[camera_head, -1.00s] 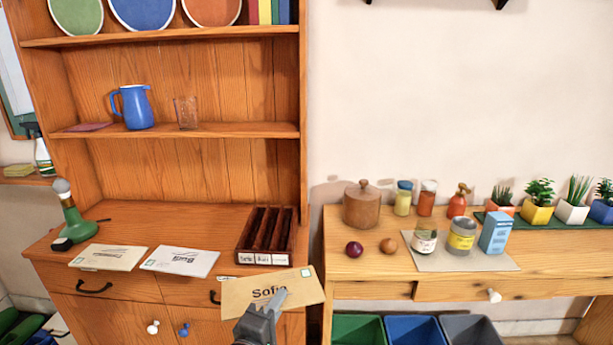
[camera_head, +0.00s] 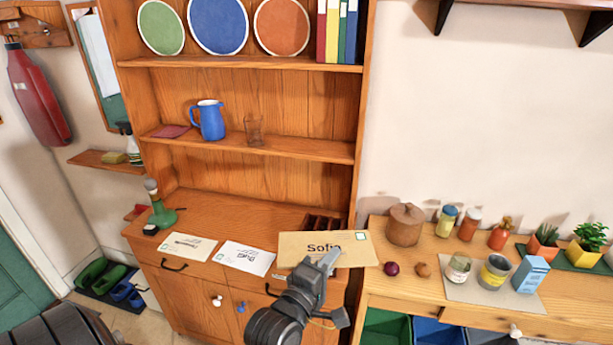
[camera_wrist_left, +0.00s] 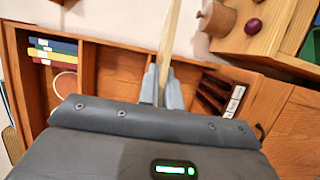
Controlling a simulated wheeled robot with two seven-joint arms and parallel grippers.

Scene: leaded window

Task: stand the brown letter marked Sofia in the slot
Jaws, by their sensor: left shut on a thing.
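The brown letter marked Sofia (camera_head: 292,250) is held up in front of the dresser by my left gripper (camera_head: 328,262), which is shut on its lower edge. In the left wrist view the letter (camera_wrist_left: 172,35) shows edge-on between the fingertips (camera_wrist_left: 163,85). The dark wooden slotted rack (camera_head: 318,223) stands on the dresser top behind the letter, which hides most of it. In the left wrist view the rack (camera_wrist_left: 212,95) shows several slots and white labels, to the right of the fingers and apart from the letter. My right gripper is not in view.
Two white letters (camera_head: 188,247) (camera_head: 246,258) lie flat on the dresser's front edge. A green-based object (camera_head: 161,214) stands at the left. A shelf with a blue jug (camera_head: 209,121) and glass hangs above. A wooden canister (camera_head: 405,225) and an onion (camera_head: 392,269) are on the right table.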

